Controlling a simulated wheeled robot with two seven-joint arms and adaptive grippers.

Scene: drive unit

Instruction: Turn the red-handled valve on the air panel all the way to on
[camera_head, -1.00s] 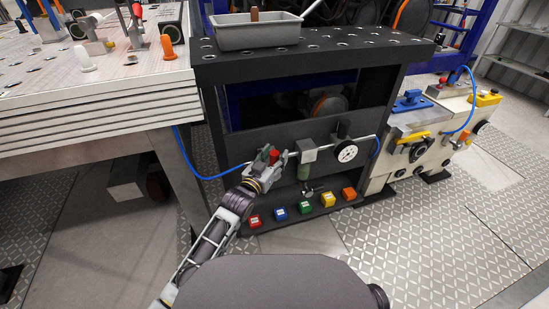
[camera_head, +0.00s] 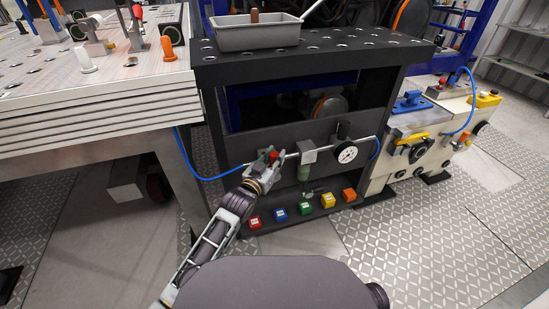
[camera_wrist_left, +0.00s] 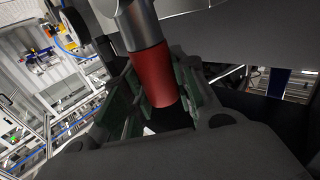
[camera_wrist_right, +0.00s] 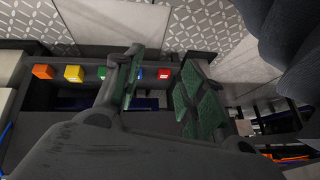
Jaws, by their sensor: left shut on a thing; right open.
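The red valve handle (camera_head: 273,155) is on the pipe at the left of the dark air panel (camera_head: 262,150). My left gripper (camera_head: 268,160) is shut on it. In the left wrist view the red grip (camera_wrist_left: 152,75) sits between the green-padded fingers of the left gripper (camera_wrist_left: 158,92), with a grey metal stem above it. The valve body is mostly hidden by the gripper in the head view. A round white gauge (camera_head: 347,152) is on the same pipe, to the right. My right gripper (camera_wrist_right: 165,85) is open and empty in the right wrist view.
A row of coloured blocks (camera_head: 305,208) lies along the panel's foot, below the pipe. A blue hose (camera_head: 205,177) runs left. A grey tray (camera_head: 258,36) stands on top. Floor in front is open.

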